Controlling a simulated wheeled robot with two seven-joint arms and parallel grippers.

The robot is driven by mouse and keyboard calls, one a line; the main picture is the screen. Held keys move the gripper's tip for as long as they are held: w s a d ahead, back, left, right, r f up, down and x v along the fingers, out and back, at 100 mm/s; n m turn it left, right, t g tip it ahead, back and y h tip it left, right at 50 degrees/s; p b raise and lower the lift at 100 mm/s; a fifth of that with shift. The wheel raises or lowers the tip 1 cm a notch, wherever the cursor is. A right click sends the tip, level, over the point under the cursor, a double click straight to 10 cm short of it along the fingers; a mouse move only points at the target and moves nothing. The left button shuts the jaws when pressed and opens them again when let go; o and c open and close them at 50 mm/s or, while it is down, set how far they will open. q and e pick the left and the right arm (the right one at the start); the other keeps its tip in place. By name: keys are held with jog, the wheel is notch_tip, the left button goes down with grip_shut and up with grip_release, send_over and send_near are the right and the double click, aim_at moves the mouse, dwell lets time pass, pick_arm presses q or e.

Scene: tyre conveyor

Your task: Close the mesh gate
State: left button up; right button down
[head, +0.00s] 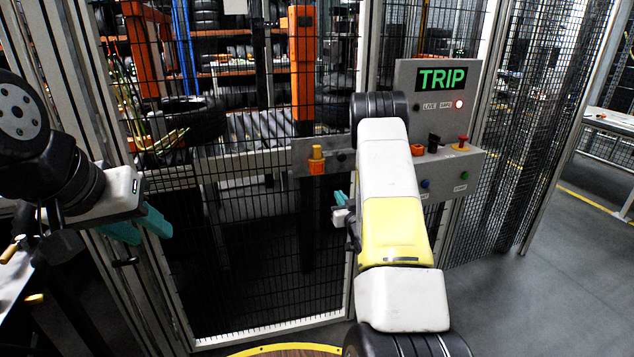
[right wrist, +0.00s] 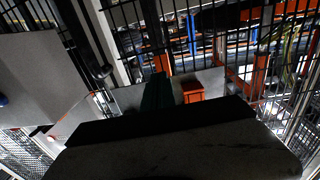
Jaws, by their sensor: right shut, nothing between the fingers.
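The mesh gate (head: 250,230) is a black wire panel in a pale metal frame, filling the middle of the head view. Whether a gap remains at its right edge is hard to tell behind my arm. A grey latch plate with an orange and yellow knob (head: 316,160) sits near that edge; its orange part also shows in the right wrist view (right wrist: 192,90). My right gripper (head: 340,198) is shut and empty, just below and right of the knob, partly hidden by my arm; its teal fingers (right wrist: 157,92) show together. My left gripper (head: 140,226) is open and empty left of the gate.
A grey control box (head: 450,165) with buttons and a green TRIP sign (head: 441,79) stands right of my right arm. Behind the mesh are a roller conveyor (head: 245,130) and a tyre (head: 195,118). Floor at the right is clear.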

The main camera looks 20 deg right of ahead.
aim_at(329, 179)
jog(key=w, duration=0.9)
jog(key=shift+w, duration=0.25)
